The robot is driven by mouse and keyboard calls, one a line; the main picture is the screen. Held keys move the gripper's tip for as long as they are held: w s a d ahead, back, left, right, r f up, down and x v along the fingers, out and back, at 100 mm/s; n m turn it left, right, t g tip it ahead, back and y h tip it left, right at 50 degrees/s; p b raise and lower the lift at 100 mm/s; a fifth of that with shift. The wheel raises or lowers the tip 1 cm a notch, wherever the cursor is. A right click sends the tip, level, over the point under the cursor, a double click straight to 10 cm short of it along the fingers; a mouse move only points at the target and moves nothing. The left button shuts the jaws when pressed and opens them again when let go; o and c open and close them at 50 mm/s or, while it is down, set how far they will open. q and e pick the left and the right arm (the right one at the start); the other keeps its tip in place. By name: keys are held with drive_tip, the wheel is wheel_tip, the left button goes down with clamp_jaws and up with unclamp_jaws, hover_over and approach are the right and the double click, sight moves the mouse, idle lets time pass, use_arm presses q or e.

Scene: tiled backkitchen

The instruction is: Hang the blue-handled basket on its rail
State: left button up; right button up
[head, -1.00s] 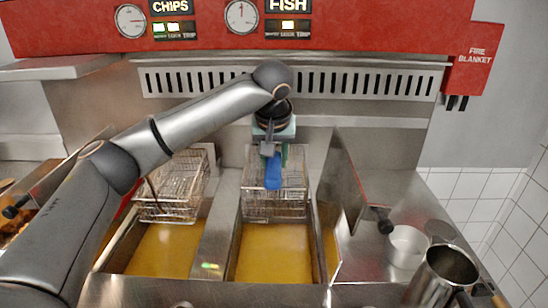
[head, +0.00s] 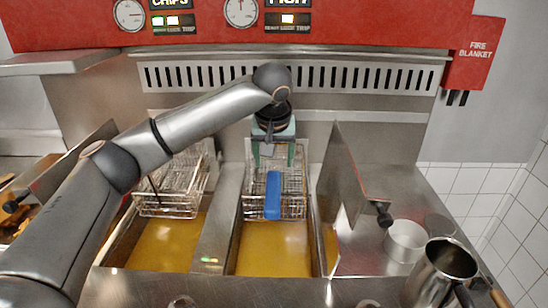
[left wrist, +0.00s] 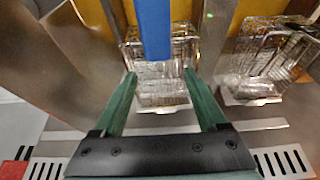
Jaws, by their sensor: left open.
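The wire basket (head: 291,190) with the blue handle (head: 272,197) is at the back of the right-hand oil vat, by the steel back panel. Its handle points forward over the oil. My left gripper (head: 274,158) is open, just behind and above the handle, with nothing between its fingers. In the left wrist view, the green fingers (left wrist: 160,75) are spread, with the blue handle (left wrist: 153,28) beyond their tips and the basket (left wrist: 165,85) below them. I cannot make out clearly how the basket's back edge meets the rail. My right gripper is not in view.
A second wire basket (head: 172,190) is at the back of the left vat. An upright steel divider (head: 345,180) stands right of the vats. A white pot (head: 404,240) and a metal jug (head: 440,275) are at the lower right. Golden oil (head: 272,250) fills the vats.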

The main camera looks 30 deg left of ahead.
use_arm(q)
drive_tip(key=v, duration=1.2)
drive_tip(key=shift+r, duration=0.3)
